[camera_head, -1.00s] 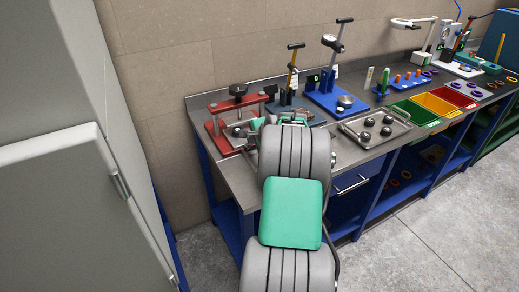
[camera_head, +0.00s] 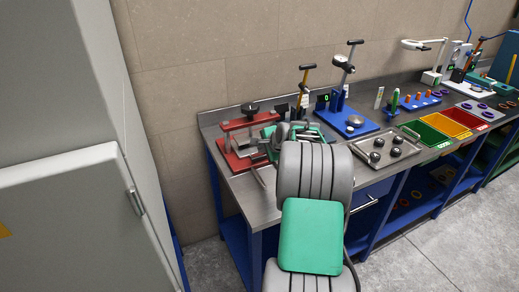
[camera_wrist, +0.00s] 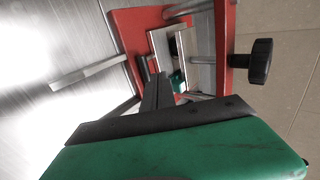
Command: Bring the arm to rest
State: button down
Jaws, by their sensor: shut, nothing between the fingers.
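My arm (camera_head: 312,235) reaches over the left end of the workbench in the head view, and its grey links hide part of the bench. My gripper (camera_wrist: 155,90) shows in the wrist view with its dark fingers together and nothing between them. The fingers point toward the red press (camera_wrist: 226,40), which has a black knob (camera_wrist: 256,62). I cannot tell whether they touch it. In the head view the red press (camera_head: 228,143) stands at the bench's left end, beside the gripper end of my arm, which is partly hidden.
The steel-topped bench (camera_head: 262,203) runs to the right along the wall. A blue lever stand (camera_head: 345,122), a tray with black round pieces (camera_head: 365,158) and green, yellow and red bins (camera_head: 425,135) stand right of my arm. A grey cabinet (camera_head: 75,225) stands at the left.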

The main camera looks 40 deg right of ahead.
jog(key=s+a+r+n+g+y, duration=0.1)
jog(key=s+a+r+n, duration=0.2)
jog(key=a, duration=0.5)
jog(key=s+a+r+n+g, duration=0.1)
jog(key=s+a+r+n, duration=0.1)
jog(key=a+n, duration=0.35)
jog(key=s+a+r+n+y, duration=0.1)
jog(key=s+a+r+n, duration=0.15)
jog(key=a, duration=0.65)
jog(key=s+a+f+n+g, duration=0.1)
jog(key=s+a+n, duration=0.3)
jog(key=s, duration=0.5)
jog(key=s+a+n+g, duration=0.2)
jog(key=s+a+n, duration=0.3)
jog(key=s+a, duration=0.4)
jog(key=shift+s+f+p, duration=0.3)
jog(key=shift+s+f, duration=0.05)
jog(key=shift+f, duration=0.05)
jog(key=shift+a, duration=0.1)
